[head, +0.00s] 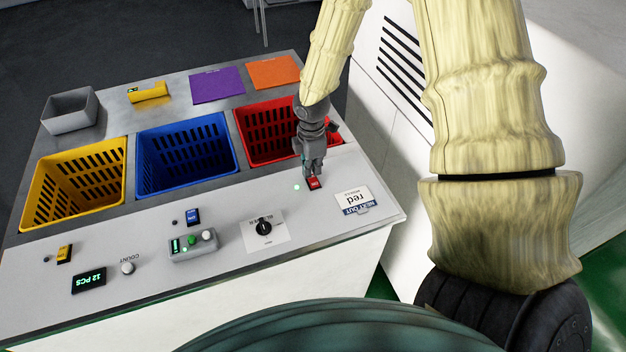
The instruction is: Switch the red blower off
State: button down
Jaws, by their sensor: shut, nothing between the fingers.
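The red rocker switch (314,184) sits on the front panel of the console, below the red basket (262,135). A small lamp (297,187) just left of it glows green. My gripper (313,172) is shut and empty, pointing down right at the switch's far edge. Its tips look very close to the switch; I cannot tell whether they touch it. The gripper hides part of the red basket's right side. A small red part (335,135) shows beside the gripper at the basket's right edge; I cannot tell if it is the blower.
A blue switch (193,217) and a yellow switch (64,254) have dark lamps. Blue (186,152) and yellow (75,184) baskets stand left. A white cabinet (385,120) rises at right.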

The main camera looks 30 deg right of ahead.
jog(key=shift+f+b, duration=0.3)
jog(key=shift+f, duration=0.45)
dwell(0.5)
jog(key=shift+r+p, duration=3.3)
jog(key=shift+r, duration=0.25)
jog(key=shift+a+f, duration=0.1)
